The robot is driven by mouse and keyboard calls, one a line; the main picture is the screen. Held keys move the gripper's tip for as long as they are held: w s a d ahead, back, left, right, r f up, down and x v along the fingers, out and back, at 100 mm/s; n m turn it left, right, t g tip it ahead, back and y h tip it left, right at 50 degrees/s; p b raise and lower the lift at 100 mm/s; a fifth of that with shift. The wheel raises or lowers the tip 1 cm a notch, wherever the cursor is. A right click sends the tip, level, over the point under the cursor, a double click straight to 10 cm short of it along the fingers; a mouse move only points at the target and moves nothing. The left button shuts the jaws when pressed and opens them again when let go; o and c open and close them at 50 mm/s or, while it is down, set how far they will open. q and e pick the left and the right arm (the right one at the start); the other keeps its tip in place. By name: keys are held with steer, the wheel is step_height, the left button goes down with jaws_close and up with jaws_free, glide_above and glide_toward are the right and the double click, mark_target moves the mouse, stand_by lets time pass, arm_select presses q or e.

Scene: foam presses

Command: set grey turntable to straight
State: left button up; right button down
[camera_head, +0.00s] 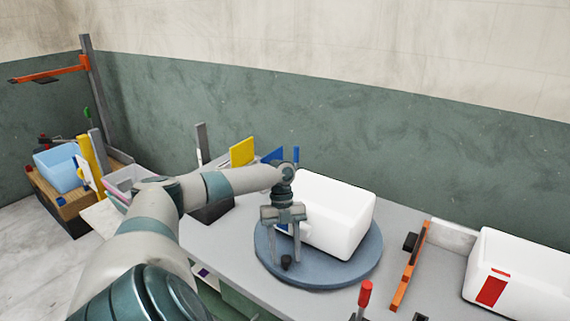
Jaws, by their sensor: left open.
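The grey turntable (335,272) is a round blue-grey disc on the table in the middle of the view. A white open box (345,228) stands on it, set at an angle in the picture. A small dark knob (286,262) shows at the disc's front left edge. My left gripper (285,258) points down over that front left part of the disc, with its fingers apart around or just behind the knob; whether they touch it I cannot tell. The gripper hides part of the box's left end. My right gripper is not in view.
An orange bar (410,265) and a white box with a red patch (515,275) are at the right. A red-handled lever (364,297) rises at the front. Yellow and blue panels (243,152) stand behind my left arm. A light blue bin (60,168) is far left.

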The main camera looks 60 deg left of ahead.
arm_select(q)
steer(key=b+v, duration=0.2)
steer(key=v, duration=1.5)
steer(key=shift+a+r, duration=0.15)
steer(key=shift+b, duration=0.3)
